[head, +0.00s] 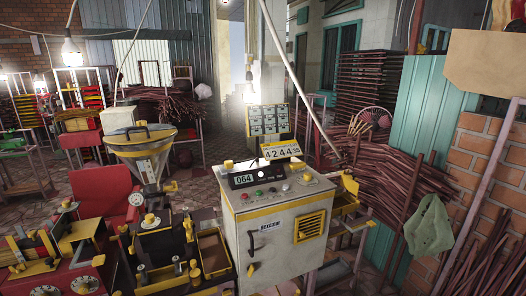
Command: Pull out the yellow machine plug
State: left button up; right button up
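A pale control cabinet (275,240) with yellow edge trim stands at the center front. Its top carries a "064" display (243,180), a "42443" counter (282,149) and several coloured buttons. A small yellow piece (228,165) sits at the back left of the cabinet top, and another yellow piece (307,177) is at its right. Yellow-trimmed extruder machinery (160,240) with a hopper (142,143) stands to the left. I cannot tell which yellow piece is the plug. Neither of my grippers is in view.
A red chair (105,195) and red machine parts with dials (85,285) are at the left. Bundles of dark red sticks (385,190) lean at the right beside a brick wall (480,150). A green cloth (430,228) hangs there. Some floor shows behind the hopper.

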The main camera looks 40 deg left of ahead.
aim_at(228, 163)
jog(key=i, duration=2.85)
jog(key=u, duration=4.25)
